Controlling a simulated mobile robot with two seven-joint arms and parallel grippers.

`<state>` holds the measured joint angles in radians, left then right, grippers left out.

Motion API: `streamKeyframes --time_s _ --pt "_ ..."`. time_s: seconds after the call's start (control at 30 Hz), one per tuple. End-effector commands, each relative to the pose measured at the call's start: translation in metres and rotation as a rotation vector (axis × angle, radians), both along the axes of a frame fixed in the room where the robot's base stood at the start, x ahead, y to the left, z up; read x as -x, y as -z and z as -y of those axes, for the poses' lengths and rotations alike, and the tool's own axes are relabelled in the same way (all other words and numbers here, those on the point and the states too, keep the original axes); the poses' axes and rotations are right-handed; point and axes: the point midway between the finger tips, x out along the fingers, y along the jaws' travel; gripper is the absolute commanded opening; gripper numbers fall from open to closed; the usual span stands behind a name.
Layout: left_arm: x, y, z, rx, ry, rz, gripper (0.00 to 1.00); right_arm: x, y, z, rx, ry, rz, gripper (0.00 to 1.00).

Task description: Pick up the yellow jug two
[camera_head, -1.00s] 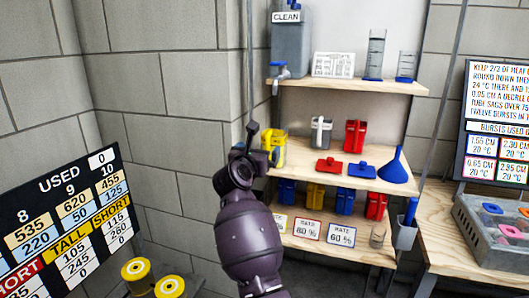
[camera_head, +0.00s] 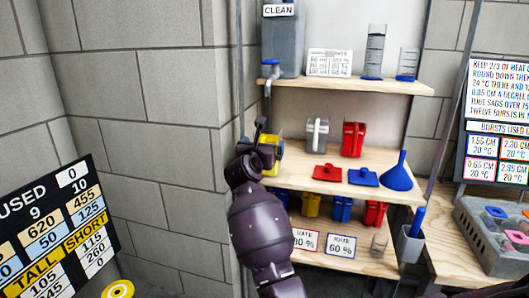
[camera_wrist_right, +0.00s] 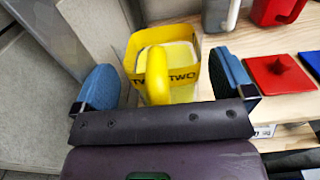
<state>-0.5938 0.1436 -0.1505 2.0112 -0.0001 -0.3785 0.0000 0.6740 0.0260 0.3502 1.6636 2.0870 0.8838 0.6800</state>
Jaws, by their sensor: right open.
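The yellow jug two (camera_head: 270,160) stands upright at the left end of the middle shelf, partly hidden by my right gripper (camera_head: 263,139). In the right wrist view the jug (camera_wrist_right: 183,50) shows the word TWO, with its yellow handle toward me. My right gripper (camera_wrist_right: 165,82) is open there, with one blue-padded finger left of the handle and one right of it. The handle lies between the fingers; I cannot tell whether either touches the jug. My left gripper is out of view.
A grey jug (camera_head: 317,133) and a red jug (camera_head: 353,138) stand to the right on the middle shelf (camera_head: 300,183). A red lid (camera_head: 327,173), a blue lid (camera_head: 363,177) and a blue funnel (camera_head: 398,174) are nearer its front. A block wall is close on the left.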

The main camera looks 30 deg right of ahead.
Motion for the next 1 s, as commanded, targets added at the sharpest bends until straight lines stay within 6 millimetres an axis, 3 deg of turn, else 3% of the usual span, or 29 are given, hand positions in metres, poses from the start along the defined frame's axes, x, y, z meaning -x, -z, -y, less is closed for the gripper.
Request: streamKeyframes --time_s 0.23,0.63,1.0 --pt "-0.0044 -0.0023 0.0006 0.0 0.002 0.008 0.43 0.0001 -0.0006 0.0006 -0.001 -0.001 0.001 0.97" --pt "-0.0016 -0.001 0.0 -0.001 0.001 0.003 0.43 0.0 -0.0016 0.0004 0.001 -0.001 0.003 0.37" --pt "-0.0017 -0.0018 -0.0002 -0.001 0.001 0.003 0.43 0.0007 -0.003 0.001 0.0 -0.001 0.003 0.37"
